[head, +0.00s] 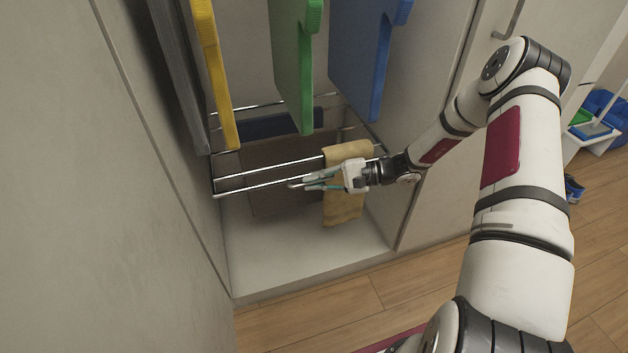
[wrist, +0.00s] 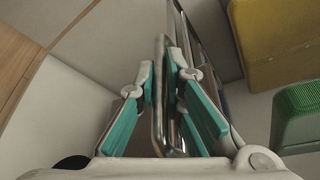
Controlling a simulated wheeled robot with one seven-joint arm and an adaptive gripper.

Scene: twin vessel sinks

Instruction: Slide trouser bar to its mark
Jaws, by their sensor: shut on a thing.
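The trouser bar (head: 250,189) is a thin chrome rail low in the open wardrobe. My gripper (head: 300,183) reaches in from the right, its fingers on the front rail. In the wrist view, the chrome bar (wrist: 160,100) runs between the teal-padded fingers of my gripper (wrist: 161,75), which are shut on it. A tan garment (head: 344,207) hangs over the rails just behind my gripper, close to it. A brown garment (head: 287,180) hangs farther left. I cannot make out the mark in either view.
Yellow (head: 217,80), green (head: 291,70) and blue (head: 362,60) hanging garments are above the rails. The wardrobe's left panel (head: 140,180) and right side wall (head: 428,140) bound the space. The pale wardrobe floor (head: 290,255) below is clear.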

